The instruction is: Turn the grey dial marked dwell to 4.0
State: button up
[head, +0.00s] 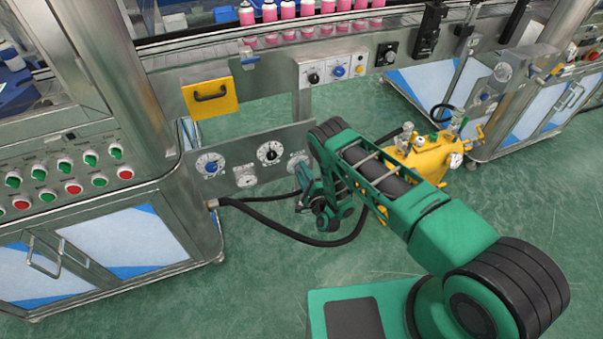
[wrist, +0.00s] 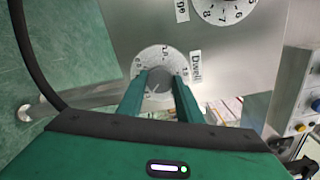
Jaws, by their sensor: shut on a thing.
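The dwell dial shows in the wrist view as a grey knob (wrist: 159,83) on a round white scale plate (wrist: 152,55). The label "Dwell" (wrist: 196,67) is beside the plate. My gripper (wrist: 160,80) has one finger on each side of the knob and is shut on it. The fingers cover part of the scale, so I cannot read the setting. In the head view, my gripper (head: 305,182) is at the right end of the steel panel. The dwell scale plate (head: 297,159) shows there only in part, and its knob is hidden by my arm.
A black hose (head: 262,219) loops below the panel. A yellow pump unit (head: 430,155) stands on the floor behind my arm.

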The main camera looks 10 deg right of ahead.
jog(key=shift+s+d+f, duration=0.1)
jog(key=shift+d+f, duration=0.05)
jog(key=shift+f, duration=0.05)
jog(key=o, duration=0.9)
jog(key=shift+c, duration=0.2)
jog(key=shift+o, duration=0.9)
jog(key=shift+r, duration=0.1)
jog(key=v, duration=1)
jog(key=shift+s, duration=0.3)
